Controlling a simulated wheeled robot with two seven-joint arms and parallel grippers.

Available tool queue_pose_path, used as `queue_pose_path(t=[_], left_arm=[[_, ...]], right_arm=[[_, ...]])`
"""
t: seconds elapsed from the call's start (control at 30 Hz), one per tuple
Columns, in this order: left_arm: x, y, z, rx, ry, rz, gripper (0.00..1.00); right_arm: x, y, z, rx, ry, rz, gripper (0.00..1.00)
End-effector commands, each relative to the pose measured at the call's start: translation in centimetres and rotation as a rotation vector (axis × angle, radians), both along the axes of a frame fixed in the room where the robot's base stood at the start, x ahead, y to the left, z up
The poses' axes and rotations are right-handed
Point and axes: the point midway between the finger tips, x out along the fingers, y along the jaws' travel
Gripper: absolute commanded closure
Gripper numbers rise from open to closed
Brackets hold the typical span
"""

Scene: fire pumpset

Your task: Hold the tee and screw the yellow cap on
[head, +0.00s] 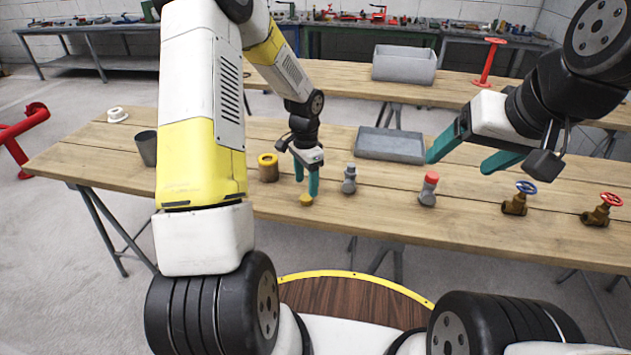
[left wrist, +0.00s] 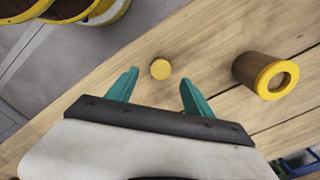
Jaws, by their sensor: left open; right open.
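The small round yellow cap (head: 306,200) lies on the wooden table, just below my left gripper (head: 307,180). That gripper is open and empty, pointing down. In the left wrist view the yellow cap (left wrist: 160,69) shows ahead of the gap between the two teal fingers. A grey fitting (head: 349,179), which looks like the tee, stands on the table to the right of the cap, apart from my left gripper. My right gripper (head: 462,162) is open and empty, above the table. A second grey fitting with a red top (head: 428,190) stands below and left of it.
A brown cylinder with a yellow rim (head: 268,168) stands left of my left gripper. A grey tray (head: 390,144) lies behind the fittings. Brass valves with blue (head: 515,203) and red (head: 597,213) handwheels stand at the right. A dark grey cup (head: 146,148) and white ring (head: 117,115) are at the left.

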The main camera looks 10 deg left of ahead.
Motion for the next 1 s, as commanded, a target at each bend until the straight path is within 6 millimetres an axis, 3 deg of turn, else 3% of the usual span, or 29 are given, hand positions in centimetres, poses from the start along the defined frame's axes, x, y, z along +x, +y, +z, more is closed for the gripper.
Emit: queue_pose_path(t=[0.4, 0.8, 1.0], left_arm=[[0.1, 0.1, -4.8, 0.0, 0.001, 0.0, 0.4], [0.1, 0.2, -5.2, 0.001, -0.001, 0.0, 0.4], [0.1, 0.2, -5.2, 0.0, 0.0, 0.0, 0.77]], right_arm=[[0.0, 0.0, 0.0, 0.0, 0.0, 0.0, 0.25], [0.0, 0.0, 0.0, 0.0, 0.0, 0.0, 0.25], [0.0, 0.0, 0.0, 0.0, 0.0, 0.0, 0.25]])
